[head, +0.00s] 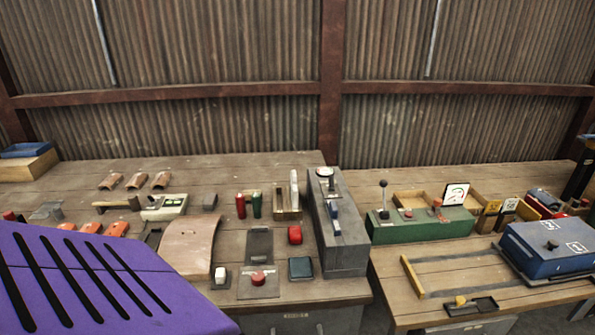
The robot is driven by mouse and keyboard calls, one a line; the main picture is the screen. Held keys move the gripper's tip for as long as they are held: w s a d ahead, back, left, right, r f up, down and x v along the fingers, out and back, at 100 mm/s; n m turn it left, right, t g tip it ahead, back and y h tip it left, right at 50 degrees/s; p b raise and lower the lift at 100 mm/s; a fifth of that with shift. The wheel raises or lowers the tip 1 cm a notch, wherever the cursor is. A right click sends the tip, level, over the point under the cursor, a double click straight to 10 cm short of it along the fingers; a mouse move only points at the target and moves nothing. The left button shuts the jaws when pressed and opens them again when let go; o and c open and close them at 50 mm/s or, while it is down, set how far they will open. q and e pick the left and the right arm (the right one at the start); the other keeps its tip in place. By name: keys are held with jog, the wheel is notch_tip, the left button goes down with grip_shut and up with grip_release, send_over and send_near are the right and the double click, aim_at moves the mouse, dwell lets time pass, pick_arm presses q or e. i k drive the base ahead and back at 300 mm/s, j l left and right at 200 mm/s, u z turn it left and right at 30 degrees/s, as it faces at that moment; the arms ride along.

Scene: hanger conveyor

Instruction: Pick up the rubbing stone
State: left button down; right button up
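A dark teal square block (300,267) lies nearer the front edge, on a darker base. Neither of my grippers is in view, and nothing is seen touching the grey block.
The right bench holds a green lever box (420,226) and a blue case (550,248). The lower left is hidden.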

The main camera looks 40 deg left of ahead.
aim_at(210, 201)
jog(key=u, duration=2.2)
jog(key=j+u, duration=0.1)
jog(key=j, duration=0.15)
